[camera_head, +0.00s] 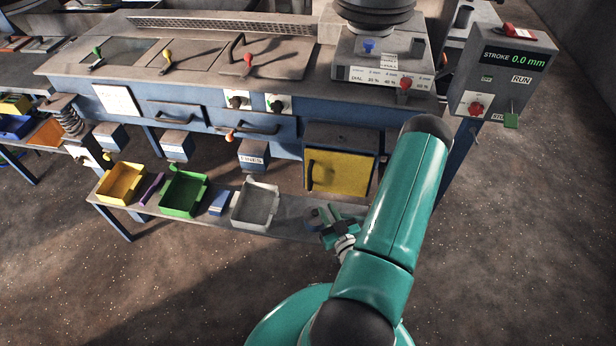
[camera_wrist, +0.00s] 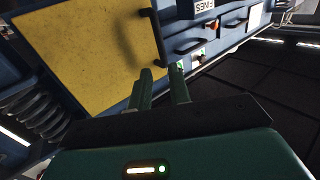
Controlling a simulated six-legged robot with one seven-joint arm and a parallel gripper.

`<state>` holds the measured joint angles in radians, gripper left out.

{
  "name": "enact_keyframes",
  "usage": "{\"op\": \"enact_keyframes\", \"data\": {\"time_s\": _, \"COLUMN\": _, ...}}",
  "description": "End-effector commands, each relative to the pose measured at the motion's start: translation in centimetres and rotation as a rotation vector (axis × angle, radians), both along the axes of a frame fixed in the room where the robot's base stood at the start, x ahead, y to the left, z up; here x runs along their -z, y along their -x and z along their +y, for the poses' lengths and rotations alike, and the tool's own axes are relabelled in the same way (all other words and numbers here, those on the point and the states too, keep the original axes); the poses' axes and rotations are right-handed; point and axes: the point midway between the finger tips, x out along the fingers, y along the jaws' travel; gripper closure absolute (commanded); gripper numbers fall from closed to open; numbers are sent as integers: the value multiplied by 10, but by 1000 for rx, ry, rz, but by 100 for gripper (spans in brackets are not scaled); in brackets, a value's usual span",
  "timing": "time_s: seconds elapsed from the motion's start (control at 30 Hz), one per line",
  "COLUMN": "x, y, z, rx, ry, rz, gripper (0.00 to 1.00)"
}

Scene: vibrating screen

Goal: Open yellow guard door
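The yellow guard door (camera_head: 345,174) is on the front of a dark blue housing, at the machine's right end, and looks closed. Its dark vertical handle (camera_head: 310,174) is on the door's left side in the head view. In the wrist view the yellow door (camera_wrist: 85,50) fills the upper left, with the black handle (camera_wrist: 156,38) along its right edge. My gripper (camera_wrist: 163,72) is open and empty. The handle's lower end appears between the fingertips in the picture; I cannot tell the remaining distance. In the head view my gripper (camera_head: 330,226) is below the door, partly behind my arm.
A low shelf below the machine holds a yellow bin (camera_head: 122,183), a green bin (camera_head: 184,193) and a grey bin (camera_head: 256,204). A drawer handle (camera_head: 260,127) sticks out left of the door. A control box (camera_head: 500,78) stands at right. The floor in front is clear.

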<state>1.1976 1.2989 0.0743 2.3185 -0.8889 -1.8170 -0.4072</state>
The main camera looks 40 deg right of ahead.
Motion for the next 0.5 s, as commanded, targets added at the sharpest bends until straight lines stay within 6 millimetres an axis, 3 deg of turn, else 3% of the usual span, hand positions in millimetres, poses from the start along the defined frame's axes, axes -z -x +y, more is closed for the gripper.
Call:
{"op": "enact_keyframes", "data": {"time_s": 0.23, "x": -1, "y": -19, "z": -6, "rx": 4, "ry": 2, "rz": -13, "gripper": 81}}
{"op": "enact_keyframes", "data": {"time_s": 0.5, "x": -1, "y": -70, "z": -23, "rx": 3, "ry": 2, "rz": -12, "gripper": 81}}
